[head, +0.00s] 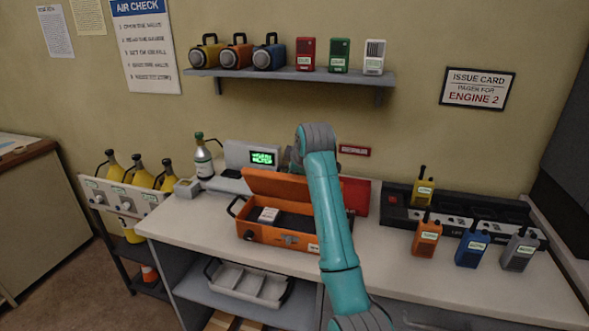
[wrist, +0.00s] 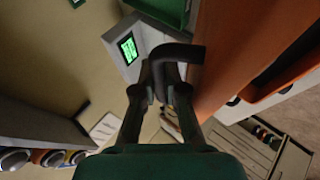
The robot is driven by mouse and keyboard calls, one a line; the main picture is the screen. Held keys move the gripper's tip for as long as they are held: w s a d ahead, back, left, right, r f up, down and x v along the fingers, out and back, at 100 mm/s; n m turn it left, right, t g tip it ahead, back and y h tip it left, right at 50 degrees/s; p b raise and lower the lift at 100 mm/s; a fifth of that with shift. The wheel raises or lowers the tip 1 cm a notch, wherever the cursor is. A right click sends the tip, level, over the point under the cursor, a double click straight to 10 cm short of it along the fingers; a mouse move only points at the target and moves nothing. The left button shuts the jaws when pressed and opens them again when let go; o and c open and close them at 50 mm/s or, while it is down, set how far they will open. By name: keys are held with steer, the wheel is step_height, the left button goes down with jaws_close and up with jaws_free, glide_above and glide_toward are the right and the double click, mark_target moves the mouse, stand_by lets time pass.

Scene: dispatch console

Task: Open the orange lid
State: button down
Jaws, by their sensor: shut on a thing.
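The orange case (head: 275,236) stands on the white worktop with its orange lid (head: 268,184) raised along the back edge, steeply tilted. The open case shows a dark inside with a small white box (head: 268,215) in it. In the wrist view the orange lid (wrist: 225,50) fills the upper right. My gripper (wrist: 167,92) is shut on the dark lid handle (wrist: 178,53) at the lid's edge. In the head view my teal arm hides the gripper, the handle and part of the lid's right side.
A dark charger rack (head: 455,215) with several radios stands right. A shelf (head: 290,75) with lamps and radios hangs above. The front worktop strip is clear.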

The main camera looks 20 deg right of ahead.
steer(key=c, duration=1.5)
jaws_free()
steer(key=shift+f, duration=0.1)
steer(key=shift+s+d+r, duration=0.2)
steer(key=shift+s+r, duration=0.85)
steer(key=shift+r, duration=0.75)
steer(key=shift+s+d+r, duration=0.25)
steer(key=shift+s+r, duration=0.8)
steer(key=shift+r, duration=0.7)
steer(key=shift+s+d+r, duration=0.2)
steer(key=shift+s+r, duration=0.85)
steer(key=shift+r, duration=0.75)
step_height(320, 180, up, 10)
